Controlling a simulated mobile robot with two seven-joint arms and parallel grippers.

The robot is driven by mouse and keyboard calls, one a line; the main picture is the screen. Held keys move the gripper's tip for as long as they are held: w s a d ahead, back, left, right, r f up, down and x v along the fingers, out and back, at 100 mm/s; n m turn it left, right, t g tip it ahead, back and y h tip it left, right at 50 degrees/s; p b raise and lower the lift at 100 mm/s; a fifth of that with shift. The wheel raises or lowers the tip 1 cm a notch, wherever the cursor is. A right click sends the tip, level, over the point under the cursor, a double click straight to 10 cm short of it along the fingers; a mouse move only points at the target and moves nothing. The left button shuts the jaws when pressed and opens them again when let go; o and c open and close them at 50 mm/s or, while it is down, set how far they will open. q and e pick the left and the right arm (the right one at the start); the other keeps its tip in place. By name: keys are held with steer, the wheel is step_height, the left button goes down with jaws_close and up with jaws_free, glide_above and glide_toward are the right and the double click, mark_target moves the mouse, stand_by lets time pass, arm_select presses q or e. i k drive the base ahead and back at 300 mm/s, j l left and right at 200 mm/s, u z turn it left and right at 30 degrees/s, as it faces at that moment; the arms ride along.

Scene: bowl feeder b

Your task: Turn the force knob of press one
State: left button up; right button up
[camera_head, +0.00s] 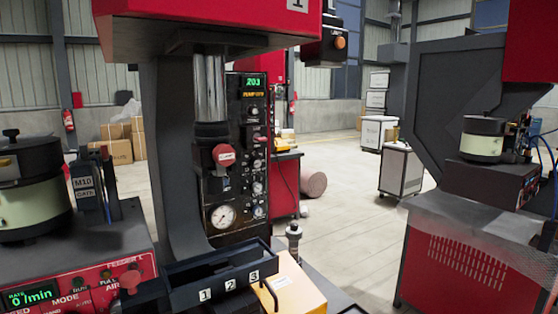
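Press one (206,25) fills the upper middle, with a red head marked 1 and a dark column. Its shiny ram (210,88) points down, with a red-capped part (224,155) at its lower end. Behind it to the right stands a black control panel (243,187) with a green display (253,81) reading about 203, a round white gauge (223,216) and several small knobs and dials. The labels are too small to read, so I cannot tell which knob is the force knob. Neither of my grippers is in view.
A dark bin (218,278) with labels 1, 2 and 3 stands in front of the press. At left is a red feeder unit (75,292) with a bowl (35,205). Another red machine (455,262) stands at right. Open floor (340,225) lies between.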

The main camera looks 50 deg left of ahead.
mark_target(256, 163)
steer(key=i+u, duration=0.55)
steer(key=u, duration=0.3)
steer(key=i+l+u, duration=0.25)
steer(key=u, duration=0.15)
steer(key=i+l+u, duration=0.2)
steer(key=u, duration=0.2)
